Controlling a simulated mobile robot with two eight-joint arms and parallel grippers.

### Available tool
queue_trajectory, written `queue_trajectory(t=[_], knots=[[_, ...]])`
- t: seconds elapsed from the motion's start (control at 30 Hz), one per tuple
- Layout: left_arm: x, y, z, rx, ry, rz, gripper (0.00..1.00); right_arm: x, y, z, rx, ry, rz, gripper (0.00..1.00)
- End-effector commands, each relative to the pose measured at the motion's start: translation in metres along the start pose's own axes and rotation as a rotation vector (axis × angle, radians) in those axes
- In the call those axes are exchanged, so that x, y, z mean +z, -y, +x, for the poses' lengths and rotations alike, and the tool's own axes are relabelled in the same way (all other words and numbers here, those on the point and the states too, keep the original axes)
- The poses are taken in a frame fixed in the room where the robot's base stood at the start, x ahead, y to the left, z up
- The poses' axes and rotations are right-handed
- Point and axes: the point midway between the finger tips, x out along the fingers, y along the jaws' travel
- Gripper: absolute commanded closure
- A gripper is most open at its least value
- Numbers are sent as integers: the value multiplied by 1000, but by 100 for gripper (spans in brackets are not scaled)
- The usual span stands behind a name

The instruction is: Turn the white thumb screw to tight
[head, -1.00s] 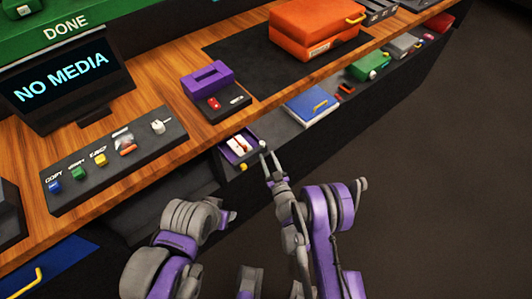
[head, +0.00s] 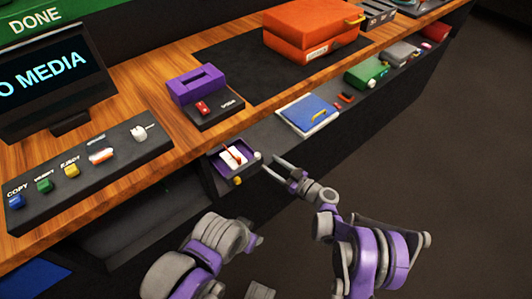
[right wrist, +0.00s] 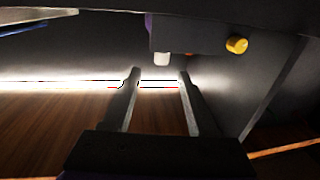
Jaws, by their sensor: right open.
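The white thumb screw (head: 257,155) is a small pale knob on the right side of the purple-edged box (head: 220,172), which sits on the lower shelf. In the right wrist view the white thumb screw (right wrist: 162,58) appears just beyond the fingertips, between their lines, and I see no contact. My right gripper (head: 270,166) is open and empty, to the right of the box and pointing left at it. Its two fingers also show in the right wrist view (right wrist: 159,74). Part of my left arm is at the bottom of the head view; its gripper does not show.
A yellow knob (head: 238,181) is on the box's front, close to the screw; it also shows in the wrist view (right wrist: 237,44). A blue case (head: 309,113) and a green case (head: 366,73) lie farther right on the shelf. The wooden counter (head: 150,95) overhangs above.

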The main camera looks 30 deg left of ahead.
Motion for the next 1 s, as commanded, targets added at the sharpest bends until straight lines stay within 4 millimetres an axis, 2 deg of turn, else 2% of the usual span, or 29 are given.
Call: queue_trajectory(t=[0.3, 0.5, 0.7, 0.97, 1.0], knots=[[1, 0, 4, 0, 2, 0, 50, 0, 1, 57, 0, -2, -2, 41], [2, 0, 8, 0, 3, 0, 50, 0, 0, 88, 2, -2, -2, 41], [3, 0, 9, 0, 3, 0, 50, -1, 0, 100, 3, -2, -2, 41], [3, 0, 9, 0, 3, 0, 50, -2, 0, 102, 4, -2, -3, 41], [3, 0, 9, 0, 3, 0, 50, -2, 0, 101, 4, -2, -3, 46]])
